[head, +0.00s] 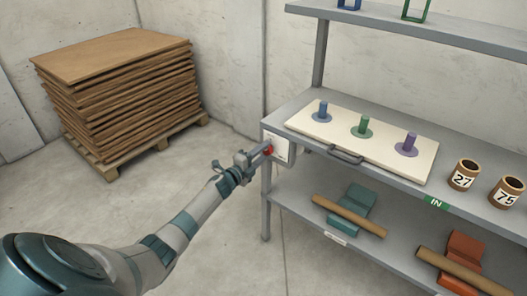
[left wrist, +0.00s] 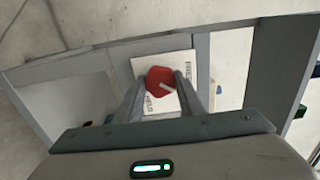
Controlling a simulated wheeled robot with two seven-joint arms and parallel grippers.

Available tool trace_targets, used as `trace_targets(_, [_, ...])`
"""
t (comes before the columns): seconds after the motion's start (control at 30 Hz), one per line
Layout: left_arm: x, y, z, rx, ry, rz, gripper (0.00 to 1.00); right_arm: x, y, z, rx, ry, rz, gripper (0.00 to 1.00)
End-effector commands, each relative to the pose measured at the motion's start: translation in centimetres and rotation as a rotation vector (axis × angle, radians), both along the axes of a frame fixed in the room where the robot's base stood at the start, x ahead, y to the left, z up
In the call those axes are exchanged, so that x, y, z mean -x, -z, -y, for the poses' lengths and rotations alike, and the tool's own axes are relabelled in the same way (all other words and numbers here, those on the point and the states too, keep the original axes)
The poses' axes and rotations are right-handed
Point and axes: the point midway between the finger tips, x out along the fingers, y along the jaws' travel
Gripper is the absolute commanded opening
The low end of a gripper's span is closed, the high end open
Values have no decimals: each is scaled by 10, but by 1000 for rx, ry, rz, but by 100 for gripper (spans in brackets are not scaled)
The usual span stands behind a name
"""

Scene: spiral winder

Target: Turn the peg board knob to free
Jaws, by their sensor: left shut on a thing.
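The red knob (left wrist: 161,80) sits on a white plate (left wrist: 178,64) lettered FREE and HELD. The knob has a pale pointer mark, slanted, towards its lower right in the left wrist view. In the head view the plate (head: 282,149) is fixed at the left end of the shelf, and the knob (head: 268,150) is mostly covered by the gripper. My left gripper (head: 262,150) is shut on the knob; its fingers (left wrist: 160,88) lie on either side of it. The peg board (head: 313,135) lies on the shelf with blue, green and purple pegs. My right gripper is not in view.
The grey shelf rack (head: 266,200) stands at the right. Two numbered brown cups (head: 463,175) stand on its middle shelf, and teal and orange blocks with brown tubes (head: 348,215) lie below. A pallet of brown sheets (head: 115,90) stands at the back left. The floor between is clear.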

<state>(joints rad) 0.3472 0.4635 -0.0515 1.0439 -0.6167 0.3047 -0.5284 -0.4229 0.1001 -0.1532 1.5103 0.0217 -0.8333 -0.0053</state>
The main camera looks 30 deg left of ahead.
Motion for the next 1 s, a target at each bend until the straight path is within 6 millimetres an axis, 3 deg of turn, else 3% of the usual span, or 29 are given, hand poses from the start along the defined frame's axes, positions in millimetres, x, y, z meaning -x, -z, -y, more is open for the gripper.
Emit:
trace_targets(0.27, [0, 0, -2, 259, -2, -22, 12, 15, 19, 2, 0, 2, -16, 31])
trace_targets(0.6, [1, 1, -1, 529, -3, -44, 12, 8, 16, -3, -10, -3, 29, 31])
trace_targets(1.0, [1, 2, -1, 652, -2, -53, 12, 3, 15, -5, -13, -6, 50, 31])
